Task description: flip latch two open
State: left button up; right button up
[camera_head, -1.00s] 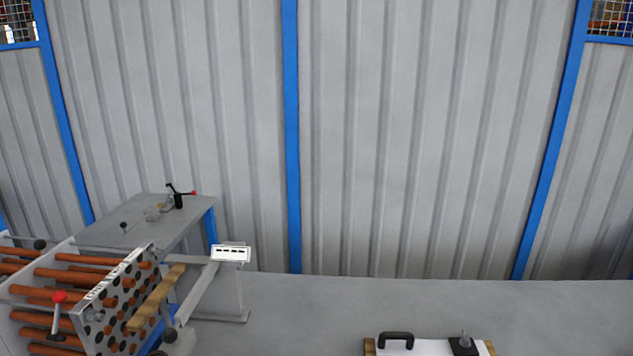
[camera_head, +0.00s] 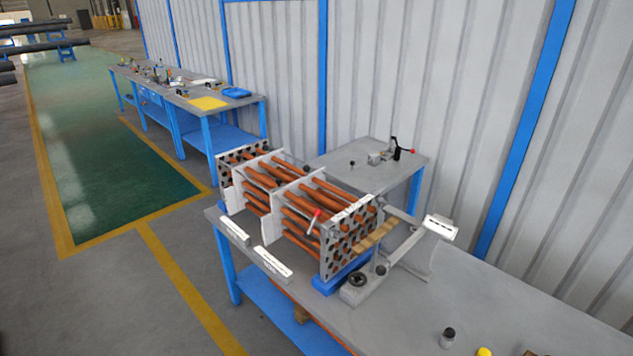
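A tube bundle (camera_head: 318,190) of orange tubes in pale perforated plates sits on the grey workbench (camera_head: 430,310). A small lever with a red tip (camera_head: 316,213) stands up against the bundle's near side. Another black lever with a red knob (camera_head: 403,150) is on the grey table behind it. I cannot tell which part is latch two, or whether it is open or shut; no readable label marks it. Neither of my grippers is in view.
A stand with a white sign (camera_head: 441,227) is right of the bundle. White label plates (camera_head: 272,262) lie along the bench's left edge. A black-capped bottle (camera_head: 447,338) and a yellow item (camera_head: 484,351) are at the bottom right. More blue-legged tables (camera_head: 205,100) stand far left; the floor aisle is clear.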

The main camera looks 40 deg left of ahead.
aim_at(278, 181)
jog(key=u, duration=1.6)
